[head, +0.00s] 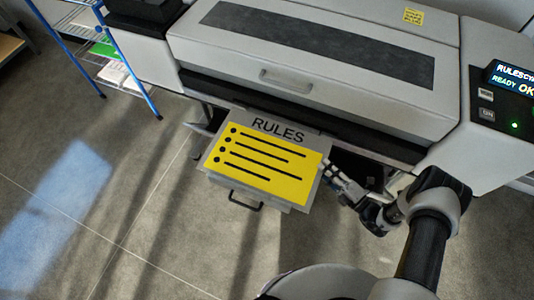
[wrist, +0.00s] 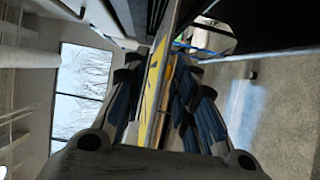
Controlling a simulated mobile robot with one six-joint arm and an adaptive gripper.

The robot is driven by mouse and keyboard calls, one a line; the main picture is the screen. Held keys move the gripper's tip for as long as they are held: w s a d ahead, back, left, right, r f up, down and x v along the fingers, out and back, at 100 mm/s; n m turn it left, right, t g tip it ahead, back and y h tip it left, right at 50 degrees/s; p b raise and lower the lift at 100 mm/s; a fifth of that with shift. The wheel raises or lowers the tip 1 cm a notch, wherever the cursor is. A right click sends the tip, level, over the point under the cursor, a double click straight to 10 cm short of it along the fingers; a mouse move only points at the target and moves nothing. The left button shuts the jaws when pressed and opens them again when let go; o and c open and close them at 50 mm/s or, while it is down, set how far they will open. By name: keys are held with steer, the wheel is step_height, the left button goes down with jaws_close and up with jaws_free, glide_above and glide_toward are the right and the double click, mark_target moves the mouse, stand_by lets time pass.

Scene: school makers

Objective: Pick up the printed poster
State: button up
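The printed poster (head: 265,165) is a yellow sheet with a grey border, the heading RULES and several black lines. In the head view it lies on the output area at the front of the large printer. My gripper (head: 333,174) is at the poster's right edge. In the wrist view the poster (wrist: 153,92) shows nearly edge-on between the fingers of my gripper (wrist: 155,90). The fingers stand apart, one on each side of the sheet, with no firm closure visible. Whether either finger touches the sheet is hard to tell.
The grey printer (head: 300,60) fills the back, with a lit panel (head: 513,75) reading READY at right. A drawer handle (head: 245,200) sits below the poster. A blue-framed rack (head: 120,55) stands at upper left. The floor at left and front is clear.

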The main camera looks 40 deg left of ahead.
steer(key=x, duration=0.2)
steer(key=shift+w+a, duration=0.1)
steer(key=shift+a, duration=0.2)
steer(key=shift+c, duration=0.5)
jaws_close()
